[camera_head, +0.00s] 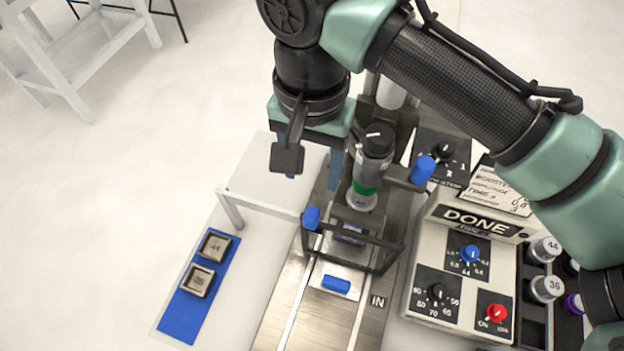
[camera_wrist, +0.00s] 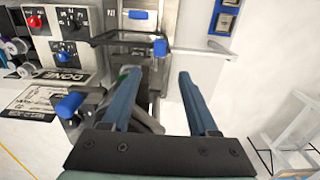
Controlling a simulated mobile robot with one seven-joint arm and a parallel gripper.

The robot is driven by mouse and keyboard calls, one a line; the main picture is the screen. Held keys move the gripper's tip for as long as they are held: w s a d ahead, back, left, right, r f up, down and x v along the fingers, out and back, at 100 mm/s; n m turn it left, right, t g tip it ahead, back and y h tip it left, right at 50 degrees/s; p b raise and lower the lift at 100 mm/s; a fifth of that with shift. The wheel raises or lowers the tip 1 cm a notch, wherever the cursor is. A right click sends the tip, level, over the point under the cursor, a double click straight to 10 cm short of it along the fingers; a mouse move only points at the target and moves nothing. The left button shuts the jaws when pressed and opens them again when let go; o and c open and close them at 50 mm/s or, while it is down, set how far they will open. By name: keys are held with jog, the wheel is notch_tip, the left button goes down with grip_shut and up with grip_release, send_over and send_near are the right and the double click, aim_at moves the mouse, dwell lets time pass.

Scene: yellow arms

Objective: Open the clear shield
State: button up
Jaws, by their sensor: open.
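The clear shield (camera_head: 372,237) has a dark frame at the front of the machine, in front of the grey and green spindle (camera_head: 363,180). A blue knob (camera_head: 311,217) sits at its left corner. The shield's frame (camera_wrist: 118,38) and the blue knob (camera_wrist: 160,47) also show in the wrist view, beyond my fingertips. Its clear pane is hard to make out. My gripper (camera_wrist: 158,74) is open and empty, with its blue fingers apart. In the head view my gripper (camera_head: 312,170) is behind and left of the spindle, partly hidden by my wrist.
A blue-ended lever (camera_head: 423,169) sticks out at the machine's right. The control box (camera_head: 425,305) with dials and a red knob stands at front right, beside several capped vials (camera_head: 546,288). A white rail (camera_head: 260,203) and a blue strip (camera_head: 185,315) with two square pieces lie left.

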aim_at(311, 213)
jog(key=f, duration=0.4)
jog(key=f+p, duration=0.1)
jog(key=f, duration=0.3)
jog(key=f+p, duration=0.1)
jog(key=f, duration=0.3)
jog(key=shift+s+f, duration=0.3)
jog(key=shift+s, duration=0.05)
grip_shut()
jog(key=shift+r, duration=0.1)
dwell(0.7)
